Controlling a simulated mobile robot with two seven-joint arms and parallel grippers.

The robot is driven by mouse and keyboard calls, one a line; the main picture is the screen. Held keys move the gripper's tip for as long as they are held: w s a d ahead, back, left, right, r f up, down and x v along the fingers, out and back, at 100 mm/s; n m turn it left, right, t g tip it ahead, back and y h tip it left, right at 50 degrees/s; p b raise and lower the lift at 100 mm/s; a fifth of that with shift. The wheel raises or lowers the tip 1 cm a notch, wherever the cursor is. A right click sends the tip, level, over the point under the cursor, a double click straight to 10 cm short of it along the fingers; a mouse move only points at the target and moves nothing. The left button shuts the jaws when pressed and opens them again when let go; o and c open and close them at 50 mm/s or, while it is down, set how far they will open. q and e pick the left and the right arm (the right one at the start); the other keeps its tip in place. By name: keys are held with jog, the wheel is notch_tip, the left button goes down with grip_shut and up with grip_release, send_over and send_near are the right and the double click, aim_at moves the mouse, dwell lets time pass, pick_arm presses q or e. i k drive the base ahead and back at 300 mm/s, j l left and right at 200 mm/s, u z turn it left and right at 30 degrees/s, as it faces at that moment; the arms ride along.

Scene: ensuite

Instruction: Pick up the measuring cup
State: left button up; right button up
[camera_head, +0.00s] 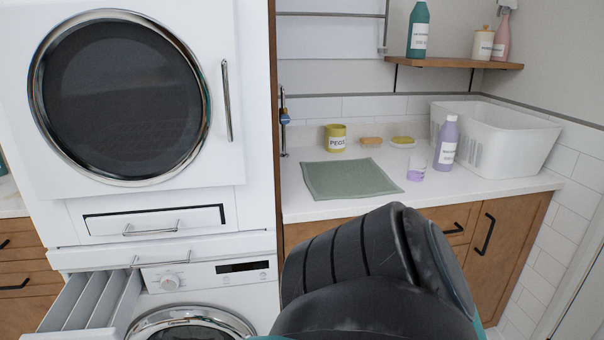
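A small, pale purple, translucent cup (416,171), which looks like the measuring cup, stands on the white counter (300,203). It is just left of a lavender bottle (446,144) and right of a green cloth (350,179). A dark arm link of mine fills the lower middle of the view, in front of the counter cabinets and below the cup. Neither gripper shows in the head view, so their states are hidden.
A white basket (495,140) stands at the right rear of the counter. A yellow pegs pot (335,138), a sponge (371,141) and a soap dish (402,142) stand behind the cloth. A washer's detergent drawer (90,305) is pulled out at lower left.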

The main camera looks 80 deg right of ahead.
aim_at(417, 167)
jog(key=z, duration=3.15)
jog(key=i+l, duration=0.15)
jog(key=l, duration=0.25)
jog(key=i+l, duration=0.2)
jog(key=l, duration=0.2)
jog(key=i+l, duration=0.15)
jog(key=l, duration=0.2)
jog(key=i+l, duration=0.2)
jog(key=l, duration=0.2)
jog(key=i+l, duration=0.15)
jog(key=l, duration=0.25)
